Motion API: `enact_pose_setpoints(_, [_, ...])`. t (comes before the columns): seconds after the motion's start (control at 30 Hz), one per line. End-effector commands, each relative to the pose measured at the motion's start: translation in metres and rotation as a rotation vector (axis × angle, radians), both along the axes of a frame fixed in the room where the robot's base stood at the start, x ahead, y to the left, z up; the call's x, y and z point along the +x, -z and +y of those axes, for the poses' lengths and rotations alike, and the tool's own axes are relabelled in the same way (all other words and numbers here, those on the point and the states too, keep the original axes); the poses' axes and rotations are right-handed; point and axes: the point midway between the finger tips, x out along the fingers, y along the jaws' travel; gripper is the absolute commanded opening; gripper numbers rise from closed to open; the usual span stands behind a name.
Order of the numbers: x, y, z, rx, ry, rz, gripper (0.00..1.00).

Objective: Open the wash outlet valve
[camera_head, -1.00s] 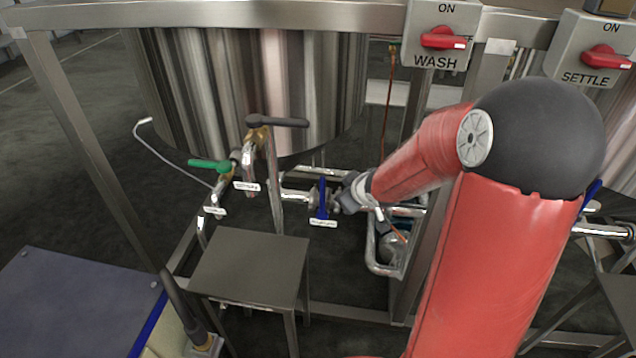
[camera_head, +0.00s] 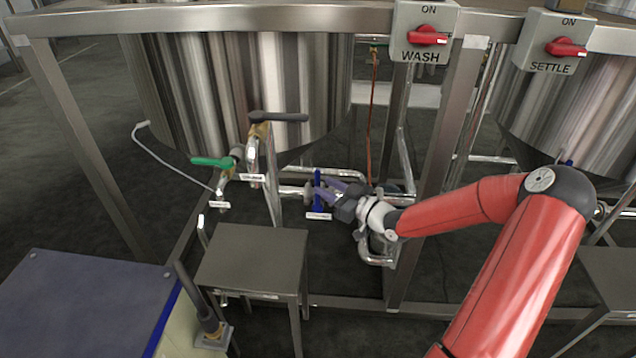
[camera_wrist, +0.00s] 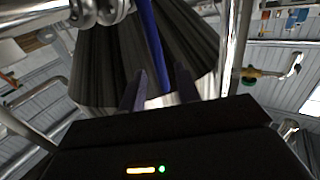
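A blue valve handle (camera_head: 318,188) stands upright on the horizontal pipe below the WASH tank, with a small white label under it that is too small to read. My gripper (camera_head: 325,190) reaches it from the right, low beside the pipe. In the wrist view, my gripper's two dark fingers (camera_wrist: 160,90) are apart. The blue handle (camera_wrist: 153,45) runs up between them, with gaps visible at both sides. Whether a finger touches the handle cannot be told.
A green-handled valve (camera_head: 213,162) and a black-handled valve (camera_head: 278,117) sit left of the blue one. The WASH switch box (camera_head: 423,38) and the SETTLE box (camera_head: 551,46) are on the top rail. A metal stool (camera_head: 251,258) stands in front, and a frame post (camera_head: 436,170) is right.

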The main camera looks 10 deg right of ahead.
Motion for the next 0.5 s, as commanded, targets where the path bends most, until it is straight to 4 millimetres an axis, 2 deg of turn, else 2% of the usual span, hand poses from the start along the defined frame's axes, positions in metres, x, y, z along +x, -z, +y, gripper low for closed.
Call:
enact_pose_setpoints(0.2, [0.024, 0.0, 0.019, 0.001, 0.0, 0.001, 0.33])
enact_pose_setpoints(0.5, [0.032, 0.0, 0.025, -0.002, 0.001, 0.002, 0.33])
